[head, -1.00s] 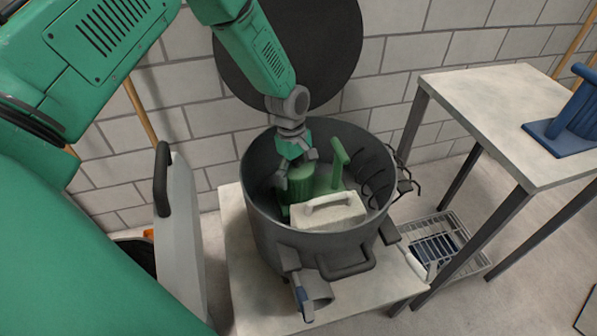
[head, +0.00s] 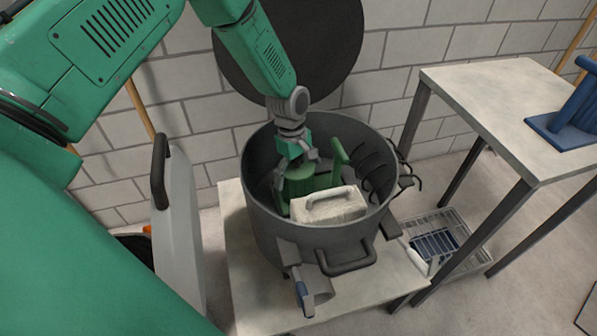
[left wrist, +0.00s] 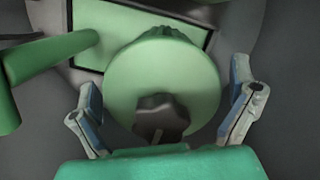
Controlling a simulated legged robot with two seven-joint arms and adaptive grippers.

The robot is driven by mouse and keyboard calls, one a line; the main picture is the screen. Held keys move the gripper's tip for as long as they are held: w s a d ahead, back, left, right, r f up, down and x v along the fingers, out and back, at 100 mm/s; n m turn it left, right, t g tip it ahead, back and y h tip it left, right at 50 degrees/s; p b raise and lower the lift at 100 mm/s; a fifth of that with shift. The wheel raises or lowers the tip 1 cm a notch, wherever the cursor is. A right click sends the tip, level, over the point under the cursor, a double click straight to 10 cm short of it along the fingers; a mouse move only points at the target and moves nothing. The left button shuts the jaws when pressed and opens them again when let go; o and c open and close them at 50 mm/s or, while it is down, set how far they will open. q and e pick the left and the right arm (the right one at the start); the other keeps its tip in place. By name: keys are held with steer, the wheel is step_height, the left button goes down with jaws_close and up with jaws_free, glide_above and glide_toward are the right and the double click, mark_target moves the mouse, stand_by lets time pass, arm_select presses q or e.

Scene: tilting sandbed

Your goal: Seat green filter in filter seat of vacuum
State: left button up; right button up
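The vacuum is a grey open drum (head: 285,240) on a low pale table. The green filter (head: 300,181) stands inside it at the left, round with a dark knob on top. The left wrist view shows the filter (left wrist: 165,75) from above. My left gripper (head: 295,163) reaches down into the drum over the filter. Its two fingers (left wrist: 163,115) are spread on either side of the filter, with gaps visible. A green post (head: 337,165) rises beside the filter. I cannot clearly make out the filter seat. My right gripper is not in view.
A pale block with a handle (head: 328,207) sits in the drum in front of the filter. A dark round disc (head: 320,60) stands behind. A higher table (head: 490,110) at right bears a blue object (head: 568,125). A wire basket (head: 440,245) lies below it.

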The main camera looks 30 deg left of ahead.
arm_select(q)
steer(key=r, duration=0.4)
steer(key=a+r, duration=0.1)
steer(key=r, duration=0.6)
steer(key=shift+w+a+r, duration=0.25)
steer(key=shift+a+r, duration=0.1)
steer(key=shift+a, duration=0.05)
